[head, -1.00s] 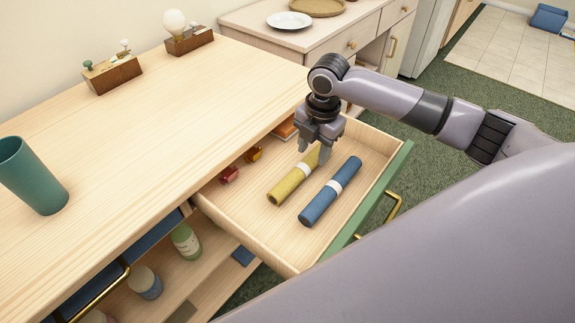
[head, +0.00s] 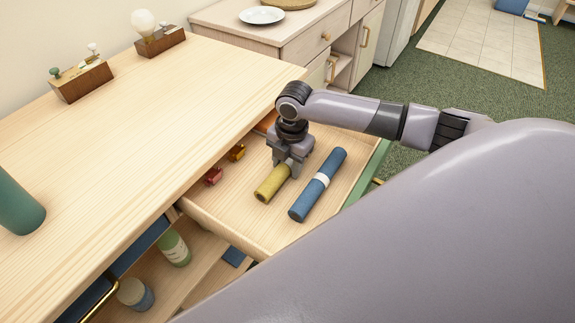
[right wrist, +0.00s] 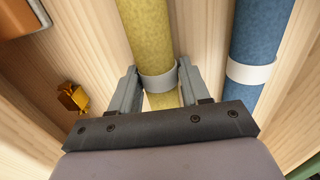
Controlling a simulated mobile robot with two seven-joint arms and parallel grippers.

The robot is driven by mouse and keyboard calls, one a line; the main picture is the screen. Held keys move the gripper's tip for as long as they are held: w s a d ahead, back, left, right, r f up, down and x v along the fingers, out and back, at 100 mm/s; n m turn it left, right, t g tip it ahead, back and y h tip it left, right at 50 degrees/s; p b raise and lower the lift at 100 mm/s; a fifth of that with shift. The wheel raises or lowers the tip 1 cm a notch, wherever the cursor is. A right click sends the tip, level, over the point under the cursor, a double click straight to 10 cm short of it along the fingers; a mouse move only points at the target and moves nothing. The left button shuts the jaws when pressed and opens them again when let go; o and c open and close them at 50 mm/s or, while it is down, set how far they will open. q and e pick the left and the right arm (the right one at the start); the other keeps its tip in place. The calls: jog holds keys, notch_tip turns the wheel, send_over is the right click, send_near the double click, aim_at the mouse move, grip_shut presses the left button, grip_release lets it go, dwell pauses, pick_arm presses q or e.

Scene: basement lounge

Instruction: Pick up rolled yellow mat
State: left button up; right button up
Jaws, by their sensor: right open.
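The rolled yellow mat (head: 272,182) lies in the open drawer, its far part hidden by my right gripper in the head view. In the right wrist view the yellow mat (right wrist: 147,35) has a pale band around it and runs between the fingers. My right gripper (head: 286,170) is open and low over the mat. In the right wrist view its two fingers (right wrist: 158,85) stand on either side of the mat at the band. I cannot tell whether they touch it. My left gripper is not in view.
A rolled blue mat (head: 319,184) with a white band lies just right of the yellow one. Small red (head: 213,176) and golden (head: 236,152) objects lie in the drawer at left. The drawer (head: 262,235) has low wooden walls. A teal cup (head: 17,205) stands on the top.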

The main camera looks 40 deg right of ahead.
jog(key=c, duration=0.7)
jog(key=shift+r, duration=0.2)
